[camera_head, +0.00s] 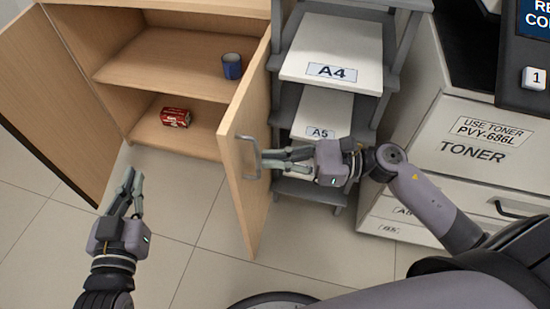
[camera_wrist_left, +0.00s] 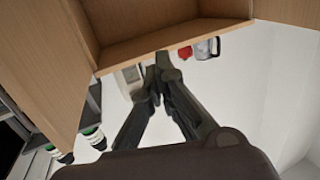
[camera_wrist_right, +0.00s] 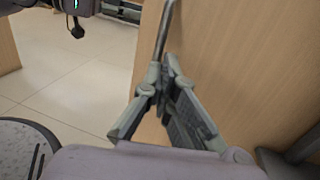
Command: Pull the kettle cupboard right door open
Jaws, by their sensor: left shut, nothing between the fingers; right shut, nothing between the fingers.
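The cupboard's right door (camera_head: 247,140) stands wide open, swung out from the wooden cupboard (camera_head: 150,62). Its metal handle (camera_head: 247,157) is on the face towards the paper shelves. My right gripper (camera_head: 264,161) is shut at this handle, with its fingertips against or just beside the bar. In the right wrist view the handle (camera_wrist_right: 163,35) runs up from the fingertips, and the exact contact is hidden. My left gripper (camera_head: 133,182) is shut and empty, over the floor in front of the cupboard. It also shows in the left wrist view (camera_wrist_left: 162,62).
The left door (camera_head: 58,95) is also open. A grey rack (camera_head: 283,95) with paper stacks stands right of the door, beside the toner cabinet (camera_head: 465,150). Floor between the doors is clear.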

